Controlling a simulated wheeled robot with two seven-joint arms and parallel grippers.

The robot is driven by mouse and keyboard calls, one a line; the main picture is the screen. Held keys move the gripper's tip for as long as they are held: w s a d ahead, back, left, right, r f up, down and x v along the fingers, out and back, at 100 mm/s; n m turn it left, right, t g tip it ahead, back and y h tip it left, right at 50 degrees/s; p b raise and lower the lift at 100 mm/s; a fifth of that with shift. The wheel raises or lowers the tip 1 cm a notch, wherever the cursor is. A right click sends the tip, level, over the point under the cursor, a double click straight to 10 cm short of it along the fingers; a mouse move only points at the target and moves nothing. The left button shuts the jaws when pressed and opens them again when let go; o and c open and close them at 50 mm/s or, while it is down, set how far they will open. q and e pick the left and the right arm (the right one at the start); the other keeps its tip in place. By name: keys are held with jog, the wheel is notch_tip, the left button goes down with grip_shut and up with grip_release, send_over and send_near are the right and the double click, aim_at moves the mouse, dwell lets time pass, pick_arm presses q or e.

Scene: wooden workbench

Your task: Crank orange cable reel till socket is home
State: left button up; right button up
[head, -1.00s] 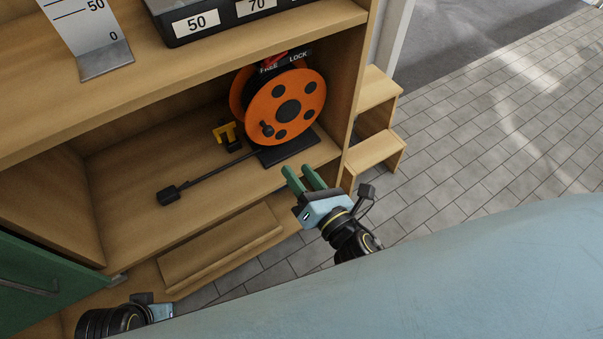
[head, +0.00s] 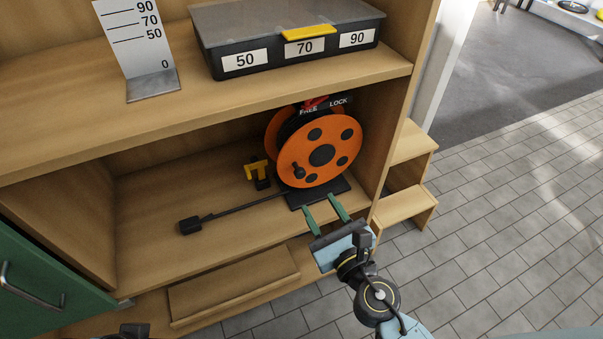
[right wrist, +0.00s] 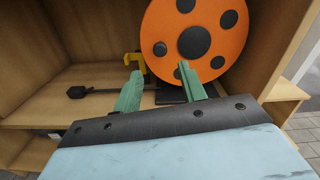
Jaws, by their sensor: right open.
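The orange cable reel (head: 320,150) stands on a black base at the right of the lower shelf; it also shows in the right wrist view (right wrist: 220,60). Its black crank knob (head: 298,171) is at the lower left of the disc. A black cable runs left along the shelf to the black socket (head: 190,225), which lies apart from the reel. A yellow bracket (head: 257,170) stands left of the reel. My right gripper (head: 322,208) is open and empty, just in front of the reel base, below the knob. A sliver of my left arm shows at the bottom edge.
A FREE/LOCK label (head: 325,106) sits at the reel's top, with a red part partly hidden behind it. The upper shelf holds a black case (head: 290,50) and a scale plate (head: 140,50). A side wall closes in right of the reel. The shelf's left part is clear.

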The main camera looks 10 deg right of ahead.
aim_at(302, 176)
jog(key=x, duration=0.9)
jog(key=shift+w+p, duration=0.3)
jog(key=shift+w+a, duration=0.15)
jog(key=shift+w, duration=0.3)
pick_arm(q)
jog(key=shift+a+x, duration=0.25)
jog(key=shift+x, duration=0.95)
pick_arm(e)
grip_shut()
